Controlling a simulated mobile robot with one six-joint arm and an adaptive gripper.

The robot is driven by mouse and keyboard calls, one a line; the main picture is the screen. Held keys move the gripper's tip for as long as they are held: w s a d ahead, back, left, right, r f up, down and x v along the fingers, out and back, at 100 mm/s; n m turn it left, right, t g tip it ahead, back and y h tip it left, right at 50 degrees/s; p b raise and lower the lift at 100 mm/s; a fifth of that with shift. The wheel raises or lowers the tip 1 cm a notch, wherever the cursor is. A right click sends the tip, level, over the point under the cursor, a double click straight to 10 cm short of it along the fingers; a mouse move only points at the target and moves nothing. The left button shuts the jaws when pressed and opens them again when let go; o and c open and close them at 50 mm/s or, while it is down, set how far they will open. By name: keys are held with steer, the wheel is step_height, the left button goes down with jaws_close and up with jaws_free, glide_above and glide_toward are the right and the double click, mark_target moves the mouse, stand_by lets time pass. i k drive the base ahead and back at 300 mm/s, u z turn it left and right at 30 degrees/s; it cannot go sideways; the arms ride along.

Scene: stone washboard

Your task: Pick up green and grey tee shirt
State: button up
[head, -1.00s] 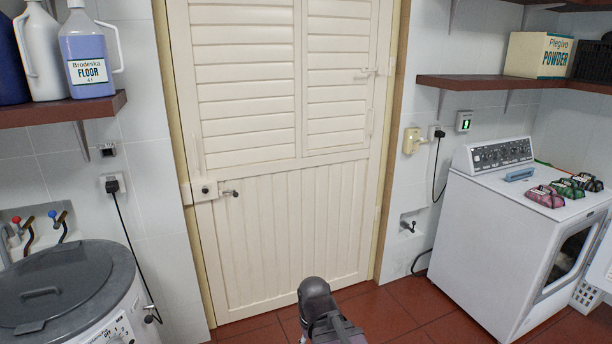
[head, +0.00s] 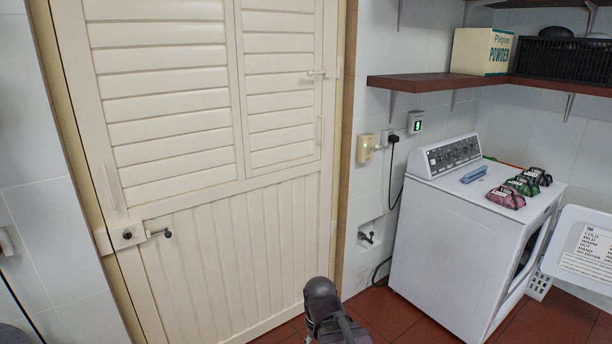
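I see no green and grey tee shirt that I can make out. Three small bundles lie in a row on top of the white machine (head: 455,240) at the right: a pink one (head: 505,198), a green one (head: 521,186) and a dark one (head: 538,176). They are too small to tell what they are. A dark rounded part of my arm (head: 325,302) shows at the bottom centre, well apart from them. My gripper's fingers are not in view.
A cream louvred door (head: 210,180) fills the left and middle. A brown shelf (head: 480,86) with a powder box (head: 482,51) and a black crate (head: 562,59) hangs above the machine. A white panel with printed words (head: 588,247) juts in at right. Red tiled floor (head: 390,308) shows below.

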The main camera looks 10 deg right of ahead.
mark_target(524, 186)
steer(key=z, duration=0.5)
steer(key=i, duration=0.5)
steer(key=z, duration=0.8)
steer(key=i, duration=0.55)
steer(key=z, duration=0.45)
steer(key=i, duration=0.8)
steer(key=z, duration=0.35)
steer(key=i, duration=1.4)
steer(key=z, duration=0.1)
